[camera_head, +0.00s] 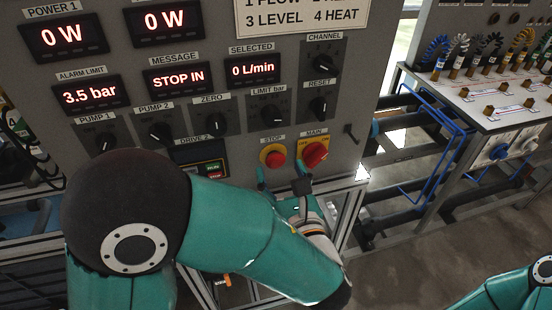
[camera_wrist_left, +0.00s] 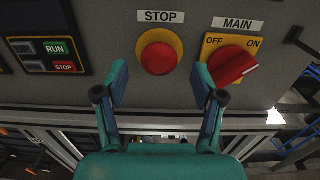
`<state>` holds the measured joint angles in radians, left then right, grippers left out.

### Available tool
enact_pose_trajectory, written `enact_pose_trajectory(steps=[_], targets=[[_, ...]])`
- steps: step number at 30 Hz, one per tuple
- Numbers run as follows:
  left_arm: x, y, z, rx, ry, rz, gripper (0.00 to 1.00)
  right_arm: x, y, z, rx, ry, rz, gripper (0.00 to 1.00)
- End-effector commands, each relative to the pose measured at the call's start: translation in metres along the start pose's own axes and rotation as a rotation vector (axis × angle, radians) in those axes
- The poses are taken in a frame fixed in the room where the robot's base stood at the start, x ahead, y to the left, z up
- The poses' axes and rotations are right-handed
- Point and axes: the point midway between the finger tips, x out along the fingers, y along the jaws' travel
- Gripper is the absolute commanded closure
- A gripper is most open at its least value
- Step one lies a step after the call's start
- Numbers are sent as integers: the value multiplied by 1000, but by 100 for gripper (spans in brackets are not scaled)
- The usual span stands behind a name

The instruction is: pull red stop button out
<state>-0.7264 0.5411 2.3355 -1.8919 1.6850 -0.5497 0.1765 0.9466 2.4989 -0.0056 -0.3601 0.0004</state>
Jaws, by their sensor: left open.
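The red stop button (camera_head: 275,158) is a round red cap on a yellow ring, under a STOP label on the grey panel. It also shows in the left wrist view (camera_wrist_left: 158,59), unobstructed. The message display (camera_head: 178,79) reads STOP IN. My left gripper (camera_head: 281,176) is open and just below the button in the head view. In the left wrist view its fingertips (camera_wrist_left: 159,74) lie left and right of the button's lower half, with visible gaps. The fingers hold nothing. My right gripper is out of view; only part of that arm shows.
The red MAIN knob (camera_head: 316,153) on its yellow plate sits close right of the button, near my right fingertip. The green and red RUN/STOP keypad (camera_wrist_left: 59,56) is to the left. A cable bench (camera_head: 490,105) stands at right.

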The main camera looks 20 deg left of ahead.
Motion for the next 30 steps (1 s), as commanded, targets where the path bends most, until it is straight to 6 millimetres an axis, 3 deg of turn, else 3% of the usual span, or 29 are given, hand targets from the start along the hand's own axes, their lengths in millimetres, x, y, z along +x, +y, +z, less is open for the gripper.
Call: enact_pose_trajectory(steps=[4,27,30], targets=[[20,1,0,0,2,3,31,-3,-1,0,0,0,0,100],[36,1,0,0,1,2,31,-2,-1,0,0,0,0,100],[36,1,0,0,1,2,45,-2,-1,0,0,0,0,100]])
